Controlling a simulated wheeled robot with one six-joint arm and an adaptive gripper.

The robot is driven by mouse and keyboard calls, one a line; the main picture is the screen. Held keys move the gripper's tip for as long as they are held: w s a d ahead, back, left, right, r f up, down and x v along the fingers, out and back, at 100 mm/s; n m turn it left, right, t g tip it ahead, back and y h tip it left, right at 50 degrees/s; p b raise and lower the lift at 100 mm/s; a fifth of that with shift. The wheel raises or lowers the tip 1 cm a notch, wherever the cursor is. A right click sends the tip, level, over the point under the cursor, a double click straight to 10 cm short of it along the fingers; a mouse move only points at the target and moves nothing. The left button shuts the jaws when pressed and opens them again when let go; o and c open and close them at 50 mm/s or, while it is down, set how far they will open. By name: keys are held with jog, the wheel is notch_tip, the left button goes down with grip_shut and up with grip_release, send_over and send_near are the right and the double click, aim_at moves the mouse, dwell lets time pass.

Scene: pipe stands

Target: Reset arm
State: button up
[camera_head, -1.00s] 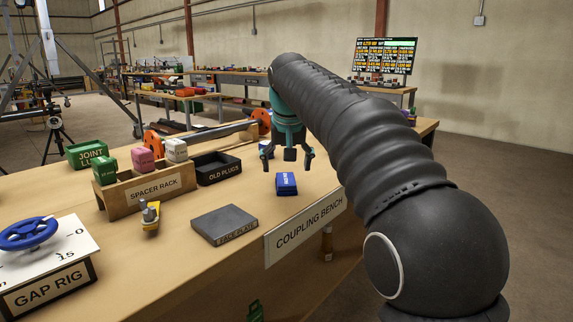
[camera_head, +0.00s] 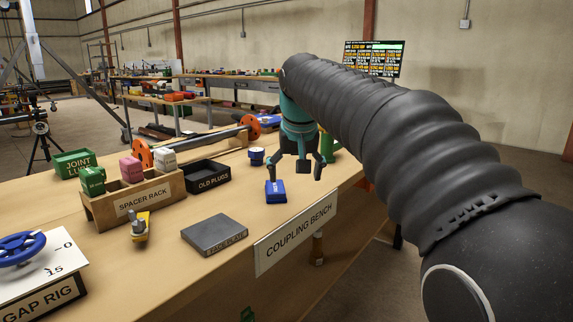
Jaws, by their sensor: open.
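My gripper (camera_head: 296,177) hangs at the end of my black-sleeved arm, above the far right part of the coupling bench (camera_head: 130,262). Its two teal and dark fingers are spread apart with nothing between them. A blue block (camera_head: 275,191) lies on the bench just below and left of the gripper. The left fingertip overlaps the block in the picture; I cannot tell whether they touch.
A spacer rack (camera_head: 110,212) holds green, pink and white blocks. The old plugs tray (camera_head: 205,177), face plate (camera_head: 214,235), yellow tool (camera_head: 140,226), joint lube box (camera_head: 74,162) and gap rig (camera_head: 40,268) stand around it. An orange-ended bar (camera_head: 195,143) lies behind.

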jog(key=s+d+f, duration=0.3)
jog(key=s+d, duration=0.2)
jog(key=s, duration=0.3)
jog(key=s+d+f, duration=0.4)
jog(key=s+d, duration=0.2)
jog(key=s, duration=0.3)
jog(key=s+d+f+m+t, duration=0.1)
jog(key=s+d+f, duration=0.2)
jog(key=s+f, duration=0.8)
jog(key=shift+s+d+f+h, duration=0.3)
jog(key=shift+s+f, duration=0.1)
jog(key=shift+s, duration=0.6)
